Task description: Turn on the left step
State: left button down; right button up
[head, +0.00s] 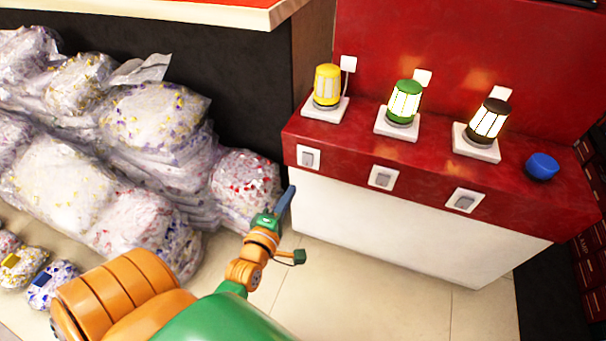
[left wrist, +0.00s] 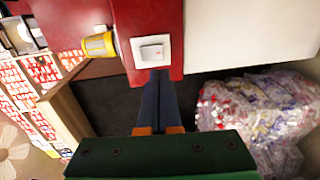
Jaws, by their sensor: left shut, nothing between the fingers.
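The left light switch (head: 308,156) is a grey rocker on a white plate on the red front edge of the counter. It also shows in the left wrist view (left wrist: 152,51), just beyond the fingertips. My left gripper (head: 290,188) is shut and empty, below and left of that switch. In the left wrist view its blue fingers (left wrist: 158,76) point at the switch plate; I cannot tell whether they touch it. The yellow lamp (head: 327,86) above this switch has dull panes without a bright glow. My right gripper is not in view.
The green lamp (head: 404,102) and the dark lamp (head: 489,122) glow brightly. A middle switch (head: 383,177) and a right switch (head: 465,200) sit along the same edge. Clear bags (head: 140,160) are piled at left.

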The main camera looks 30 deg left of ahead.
aim_at(307, 165)
pick_arm(q)
jog(key=b+x, duration=0.3)
jog(key=x, duration=0.5)
jog(key=shift+w+a+f, duration=0.1)
jog(key=shift+w+f, duration=0.1)
jog(key=shift+w, duration=0.35)
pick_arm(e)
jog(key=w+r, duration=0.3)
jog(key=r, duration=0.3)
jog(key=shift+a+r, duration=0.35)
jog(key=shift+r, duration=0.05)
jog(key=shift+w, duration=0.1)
pick_arm(q)
jog(key=shift+f+b, duration=0.15)
jog(key=shift+b, duration=0.2)
jog(key=shift+w, duration=0.15)
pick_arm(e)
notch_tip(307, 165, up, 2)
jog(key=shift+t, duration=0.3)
